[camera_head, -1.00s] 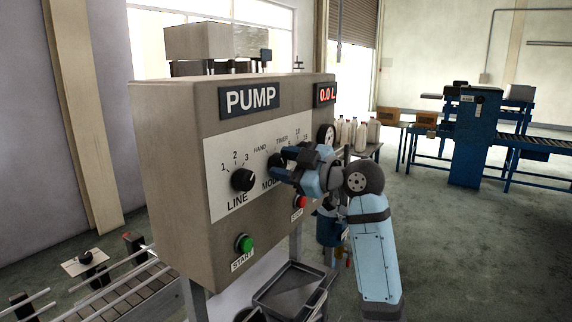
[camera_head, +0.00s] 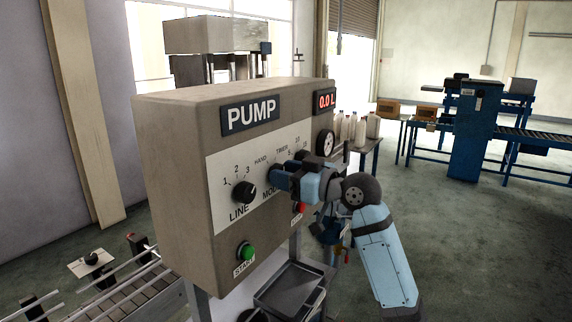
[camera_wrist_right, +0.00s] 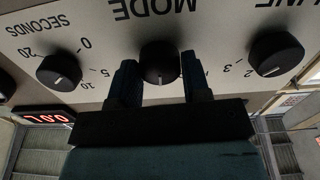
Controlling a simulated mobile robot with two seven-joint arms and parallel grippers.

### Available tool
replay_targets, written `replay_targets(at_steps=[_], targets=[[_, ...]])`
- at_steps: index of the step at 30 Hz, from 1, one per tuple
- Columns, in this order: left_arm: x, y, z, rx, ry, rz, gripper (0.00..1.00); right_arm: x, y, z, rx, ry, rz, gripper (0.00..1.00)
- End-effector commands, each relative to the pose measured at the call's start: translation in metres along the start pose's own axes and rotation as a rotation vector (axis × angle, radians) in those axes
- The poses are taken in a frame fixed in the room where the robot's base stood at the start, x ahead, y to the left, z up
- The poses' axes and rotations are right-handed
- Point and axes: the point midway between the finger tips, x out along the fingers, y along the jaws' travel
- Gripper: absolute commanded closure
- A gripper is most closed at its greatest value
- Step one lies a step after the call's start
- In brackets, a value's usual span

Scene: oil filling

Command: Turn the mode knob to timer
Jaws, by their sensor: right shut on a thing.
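A faint pale mark on the knob points toward the bottom of the wrist picture. In the head view my right gripper (camera_head: 273,178) reaches the pump panel (camera_head: 222,184) from the right and hides the knob. The HAND and TIMER labels (camera_head: 281,149) show above the gripper. My left gripper is not in view.
The line knob (camera_head: 244,192) is close left of the gripper, and the seconds knob (camera_wrist_right: 59,70) is on its other side. A green start button (camera_head: 247,252) and a red button (camera_head: 299,208) sit lower. The display (camera_head: 326,100) reads 0.0 L.

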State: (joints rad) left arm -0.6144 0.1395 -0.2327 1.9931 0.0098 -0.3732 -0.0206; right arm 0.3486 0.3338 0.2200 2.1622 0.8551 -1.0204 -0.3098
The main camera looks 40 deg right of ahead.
Motion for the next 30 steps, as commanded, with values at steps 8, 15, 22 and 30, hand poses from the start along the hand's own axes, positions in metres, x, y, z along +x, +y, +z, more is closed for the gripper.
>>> replay_targets(at_steps=[8, 15, 22, 30], targets=[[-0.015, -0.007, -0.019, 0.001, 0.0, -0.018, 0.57, 0.0, 0.0, -0.002, 0.233, -0.004, -0.001, 0.8], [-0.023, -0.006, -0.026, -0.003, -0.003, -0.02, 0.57, 0.0, 0.001, -0.001, 0.372, -0.004, 0.0, 0.8], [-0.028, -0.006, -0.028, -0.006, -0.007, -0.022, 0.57, 0.0, 0.001, 0.0, 0.441, -0.002, -0.001, 0.8], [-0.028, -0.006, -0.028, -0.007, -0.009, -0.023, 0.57, 0.0, 0.001, 0.001, 0.46, -0.002, -0.001, 0.8]])
